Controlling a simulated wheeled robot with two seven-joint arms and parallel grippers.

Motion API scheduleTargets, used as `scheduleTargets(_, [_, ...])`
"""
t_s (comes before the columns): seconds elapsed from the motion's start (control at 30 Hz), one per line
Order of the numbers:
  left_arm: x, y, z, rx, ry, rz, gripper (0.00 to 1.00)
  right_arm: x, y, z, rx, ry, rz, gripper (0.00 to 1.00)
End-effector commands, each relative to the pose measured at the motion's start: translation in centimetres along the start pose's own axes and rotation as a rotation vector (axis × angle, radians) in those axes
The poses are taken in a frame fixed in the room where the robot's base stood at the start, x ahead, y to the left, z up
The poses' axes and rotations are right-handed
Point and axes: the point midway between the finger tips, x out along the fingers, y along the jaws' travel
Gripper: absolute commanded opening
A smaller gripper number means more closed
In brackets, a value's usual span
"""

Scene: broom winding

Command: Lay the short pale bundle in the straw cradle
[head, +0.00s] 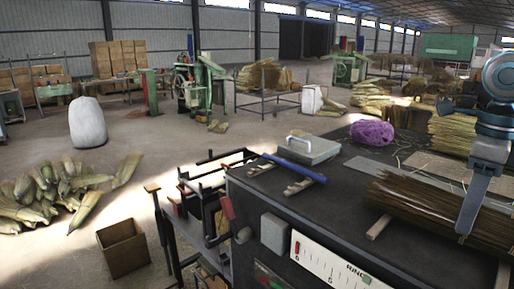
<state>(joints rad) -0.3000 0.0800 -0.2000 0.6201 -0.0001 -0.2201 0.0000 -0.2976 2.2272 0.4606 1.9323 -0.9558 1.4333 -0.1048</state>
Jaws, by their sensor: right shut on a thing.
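A brown straw bundle (420,208) lies across pale wooden slats (380,221) at the right of the dark bench; these slats may be the straw cradle. My right gripper (466,226) comes down from the upper right, its blue-grey finger in front of the bundle's right part. It is shut on straw there, though the contact is largely hidden. The bundle looks more brown than pale, and its right end runs to the picture edge. Paler straw (452,132) is heaped behind my right wrist. My left gripper is not in view.
On the dark bench (330,215) are a purple twine ball (372,132), a grey lidded box (308,149) and a blue bar (293,167) beside notched wooden blocks (298,187). A metal frame stands left of the bench. A brown bin (123,247) is on the floor.

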Motion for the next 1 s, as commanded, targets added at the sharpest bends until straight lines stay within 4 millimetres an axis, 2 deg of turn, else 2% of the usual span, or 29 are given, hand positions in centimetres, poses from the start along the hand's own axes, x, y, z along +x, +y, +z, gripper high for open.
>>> scheduleTargets(0.5, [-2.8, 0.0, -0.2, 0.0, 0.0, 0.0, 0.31, 6.7, 0.0, -0.1, 0.001, 0.001, 0.003, 0.17])
scheduleTargets(0.7, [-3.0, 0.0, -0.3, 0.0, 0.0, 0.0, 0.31, 7.7, 0.1, -0.1, 0.001, 0.0, 0.001, 0.17])
scheduleTargets(1.0, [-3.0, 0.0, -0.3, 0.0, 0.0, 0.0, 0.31, 7.8, 0.0, 0.0, 0.001, -0.001, 0.0, 0.17])
